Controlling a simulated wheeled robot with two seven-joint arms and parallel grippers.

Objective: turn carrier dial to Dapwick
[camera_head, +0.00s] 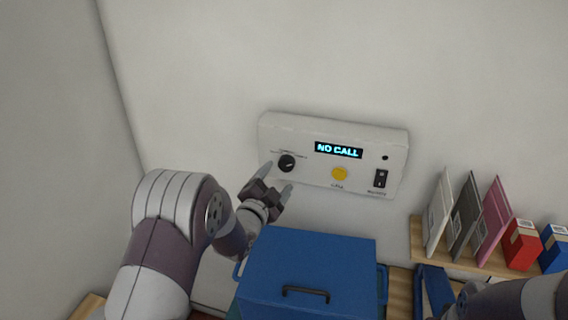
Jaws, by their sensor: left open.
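A white panel (365,132) is fixed on the wall, with a lit display (339,150) reading "NO CALL". The black round carrier dial (286,163) is at the panel's left end. Small labels around it are too small to read, and its setting cannot be told. My left gripper (274,179) is open, with its fingertips close to the dial's lower left and lower side. Whether the fingers touch the dial cannot be told. My right arm (510,300) shows at the lower right, but its gripper is not clearly seen.
A blue lidded box (310,262) with a handle stands below. A wooden shelf (416,232) at right bears upright envelopes (465,212), a red box (521,244) and a blue box (555,247).

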